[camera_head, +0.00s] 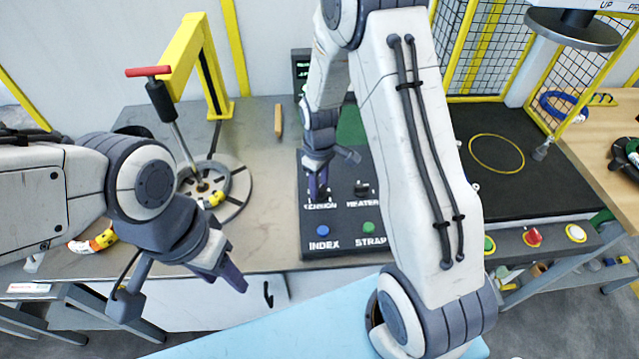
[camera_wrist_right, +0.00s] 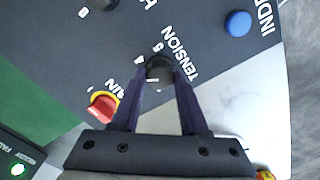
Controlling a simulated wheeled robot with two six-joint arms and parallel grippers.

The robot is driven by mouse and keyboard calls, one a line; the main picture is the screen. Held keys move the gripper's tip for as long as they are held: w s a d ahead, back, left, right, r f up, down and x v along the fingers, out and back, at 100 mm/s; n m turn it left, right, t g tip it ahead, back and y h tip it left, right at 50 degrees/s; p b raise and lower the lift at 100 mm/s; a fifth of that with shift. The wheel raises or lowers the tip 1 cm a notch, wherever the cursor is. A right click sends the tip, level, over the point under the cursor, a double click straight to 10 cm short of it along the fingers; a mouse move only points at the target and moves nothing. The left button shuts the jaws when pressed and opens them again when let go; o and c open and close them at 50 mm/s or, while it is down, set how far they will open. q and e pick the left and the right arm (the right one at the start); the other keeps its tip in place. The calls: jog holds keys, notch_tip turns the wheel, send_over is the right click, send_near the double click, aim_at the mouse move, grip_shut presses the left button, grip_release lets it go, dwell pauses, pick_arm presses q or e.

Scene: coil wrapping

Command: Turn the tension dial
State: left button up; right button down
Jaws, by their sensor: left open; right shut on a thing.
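The tension dial (camera_wrist_right: 159,70) is a dark round knob on the control panel, with the word TENSION and small numerals beside it in the right wrist view. My right gripper (camera_wrist_right: 159,82) has its two fingers on either side of the dial and is shut on it. In the head view, my right gripper (camera_head: 318,190) reaches down onto the panel (camera_head: 340,244) just above the TENSION label, and the dial is mostly hidden behind it. My left gripper (camera_head: 228,272) is open and empty, in front of the bench's near edge, left of the panel.
The panel also carries a heater knob (camera_head: 361,187), a blue INDEX button (camera_head: 322,230) and a green STRAP button (camera_head: 368,228). A red and yellow knob (camera_wrist_right: 102,106) sits near the right gripper. A round slotted turntable (camera_head: 238,190) and a yellow post (camera_head: 215,70) stand left.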

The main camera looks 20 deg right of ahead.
jog(key=n, duration=0.6)
dwell(0.5)
jog(key=shift+c, duration=2.2)
grip_release()
notch_tip(320, 180, up, 11)
jog(key=b, duration=0.1)
jog(key=shift+f, duration=0.2)
